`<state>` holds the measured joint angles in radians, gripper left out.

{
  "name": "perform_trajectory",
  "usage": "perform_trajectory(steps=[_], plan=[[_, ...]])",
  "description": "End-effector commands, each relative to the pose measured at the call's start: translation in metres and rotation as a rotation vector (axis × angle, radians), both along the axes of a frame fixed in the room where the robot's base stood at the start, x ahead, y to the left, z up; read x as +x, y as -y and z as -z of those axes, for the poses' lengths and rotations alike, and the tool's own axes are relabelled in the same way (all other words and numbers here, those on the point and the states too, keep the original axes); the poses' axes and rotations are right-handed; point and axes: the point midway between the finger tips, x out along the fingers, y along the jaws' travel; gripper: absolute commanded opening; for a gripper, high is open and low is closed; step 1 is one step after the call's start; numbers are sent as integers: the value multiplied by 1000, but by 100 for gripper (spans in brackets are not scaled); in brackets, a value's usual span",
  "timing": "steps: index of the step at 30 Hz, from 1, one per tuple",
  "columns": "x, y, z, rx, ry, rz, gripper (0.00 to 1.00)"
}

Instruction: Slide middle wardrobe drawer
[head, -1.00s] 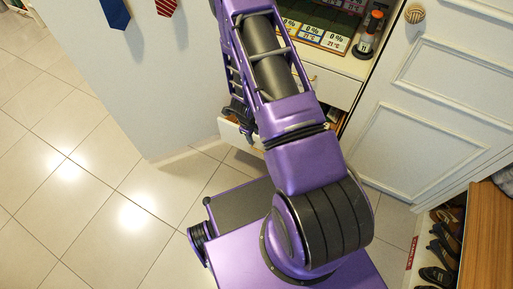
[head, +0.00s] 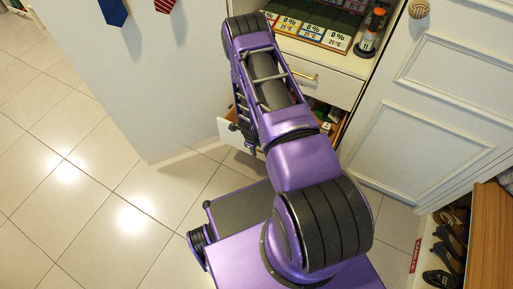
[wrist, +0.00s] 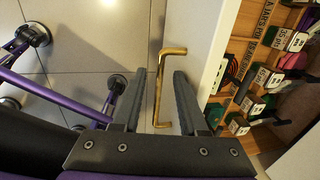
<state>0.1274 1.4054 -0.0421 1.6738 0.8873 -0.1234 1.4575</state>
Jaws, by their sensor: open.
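The middle drawer (head: 227,131) stands pulled out, its contents partly showing behind my arm in the head view. In the wrist view, its white front (wrist: 204,50) runs along the left of the open interior. Its brass bar handle (wrist: 158,85) lies between the two dark fingers of my gripper (wrist: 163,100). The fingers are apart, with a visible gap on each side of the handle. In the head view my arm hides much of the drawer, and my gripper is hard to make out beside its front.
A closed drawer with a brass handle (head: 303,75) sits above. A white panelled door (head: 425,110) is at right, beside shoes (head: 445,255) on a rack. A pale wall panel (head: 165,80) stands left. Tiled floor (head: 90,190) is clear at left.

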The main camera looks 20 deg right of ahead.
Motion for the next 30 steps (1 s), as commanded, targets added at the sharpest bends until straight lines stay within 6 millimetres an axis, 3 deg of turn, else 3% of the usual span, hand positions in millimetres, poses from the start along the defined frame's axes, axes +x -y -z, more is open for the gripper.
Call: perform_trajectory(steps=[1,8,30], plan=[[0,0,0,0,0,0,42],[0,0,0,0,0,0,1],[0,0,-1,0,0,0,0]])
